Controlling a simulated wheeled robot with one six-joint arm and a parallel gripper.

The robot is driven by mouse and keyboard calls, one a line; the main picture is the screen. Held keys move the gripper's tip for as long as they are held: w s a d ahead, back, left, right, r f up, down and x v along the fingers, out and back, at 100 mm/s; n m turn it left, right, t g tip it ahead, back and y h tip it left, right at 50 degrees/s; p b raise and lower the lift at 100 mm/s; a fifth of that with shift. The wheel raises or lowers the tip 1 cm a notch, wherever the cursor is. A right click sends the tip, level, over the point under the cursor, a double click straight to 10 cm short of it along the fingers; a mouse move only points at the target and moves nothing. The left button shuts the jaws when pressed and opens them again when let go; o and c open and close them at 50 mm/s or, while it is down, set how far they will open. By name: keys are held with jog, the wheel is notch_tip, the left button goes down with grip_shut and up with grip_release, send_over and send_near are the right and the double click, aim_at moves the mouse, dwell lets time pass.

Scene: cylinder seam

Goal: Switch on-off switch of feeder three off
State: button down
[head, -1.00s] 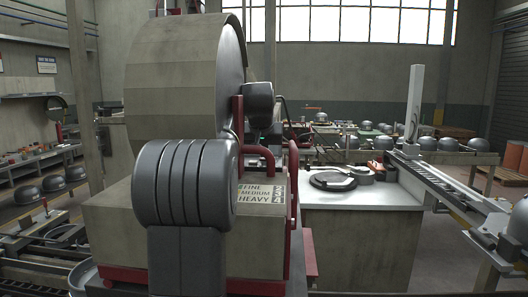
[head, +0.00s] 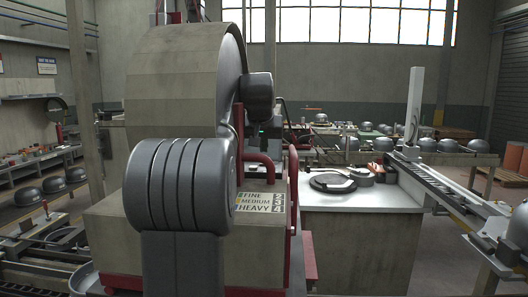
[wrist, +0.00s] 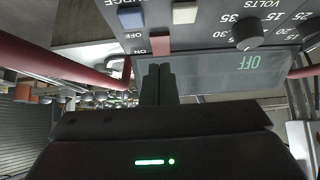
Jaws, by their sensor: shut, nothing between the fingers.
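A dark control panel (wrist: 205,22) shows upside down at the top of the wrist view. It carries a blue button (wrist: 131,18), a red button (wrist: 159,43), a white piece (wrist: 184,13) and a black knob (wrist: 247,33) with a volts scale. Small "ON" lettering stands beside the red button. A grey strip (wrist: 215,68) below reads "OFF" in green. My gripper (wrist: 158,68) is shut and empty, its tips just under the red button in the picture. I cannot tell whether they touch it. The feeder number is not readable.
Red pipes (wrist: 88,66) run beside the panel. In the head view, a large grey drum (head: 170,80) and my arm hide much of the machine. A white-topped bench (head: 345,200) stands to its right, with a rail (head: 445,185) beyond.

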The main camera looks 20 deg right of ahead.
jog(key=v, duration=1.1)
jog(key=x, duration=1.1)
jog(key=shift+w+d+r, duration=0.1)
jog(key=shift+w+r, duration=0.05)
jog(key=shift+w, duration=0.05)
jog(key=shift+w+d+r+g+p, duration=0.3)
jog(key=shift+w+r, duration=0.35)
jog(key=shift+r, duration=0.2)
jog(key=shift+v, duration=2.05)
jog(key=shift+s, duration=0.15)
jog(key=shift+f, duration=0.1)
